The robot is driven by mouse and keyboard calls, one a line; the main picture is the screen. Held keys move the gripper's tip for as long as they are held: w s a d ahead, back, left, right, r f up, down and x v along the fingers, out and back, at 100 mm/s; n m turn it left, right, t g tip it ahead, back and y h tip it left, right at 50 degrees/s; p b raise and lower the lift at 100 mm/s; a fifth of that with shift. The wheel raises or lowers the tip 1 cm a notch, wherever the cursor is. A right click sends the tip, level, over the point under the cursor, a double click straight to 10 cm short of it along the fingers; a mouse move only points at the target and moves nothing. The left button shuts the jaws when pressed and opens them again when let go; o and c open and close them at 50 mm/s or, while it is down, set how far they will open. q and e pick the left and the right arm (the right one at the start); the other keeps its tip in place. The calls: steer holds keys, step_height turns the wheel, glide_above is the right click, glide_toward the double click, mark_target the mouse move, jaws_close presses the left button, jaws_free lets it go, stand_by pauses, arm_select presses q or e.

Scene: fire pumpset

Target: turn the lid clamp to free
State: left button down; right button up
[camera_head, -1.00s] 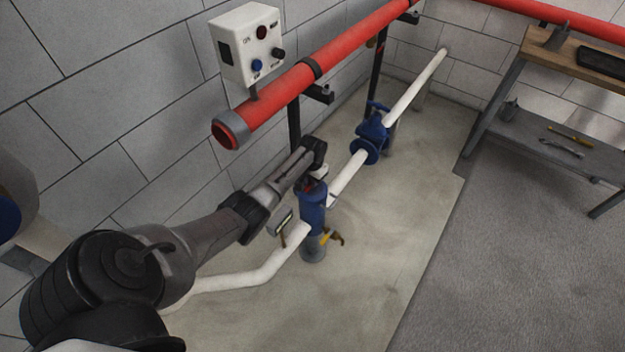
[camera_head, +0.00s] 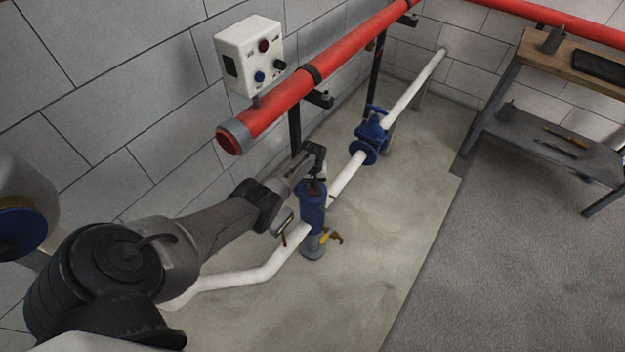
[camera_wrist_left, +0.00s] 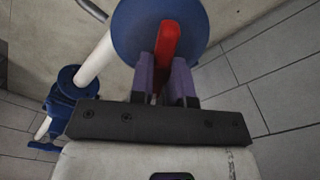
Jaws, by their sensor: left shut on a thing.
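The lid clamp is a red bar (camera_wrist_left: 168,40) on the round blue lid (camera_wrist_left: 200,28) in the left wrist view. The lid tops the upright blue housing (camera_head: 313,215) set in the white pipe. My left gripper (camera_wrist_left: 163,72) has its two purplish fingers on either side of the red bar and is shut on it. In the head view my left gripper (camera_head: 318,178) is over the top of the housing, where only a little red shows. The fingers hide part of the clamp. My right gripper is not in view.
A blue valve (camera_head: 370,135) stands farther along the white pipe (camera_head: 412,90). A red pipe (camera_head: 345,58) and a white control box (camera_head: 248,55) are on the wall side. A yellow-handled part (camera_head: 331,236) sticks out low on the housing. A workbench (camera_head: 570,60) stands at right; open floor lies between.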

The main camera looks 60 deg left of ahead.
arm_select(q)
steer(key=n+p, duration=0.1)
steer(key=n, duration=0.4)
steer(key=shift+n, duration=0.3)
steer(key=n, duration=0.4)
steer(key=shift+n, duration=0.7)
steer(key=c, duration=1.1)
jaws_free()
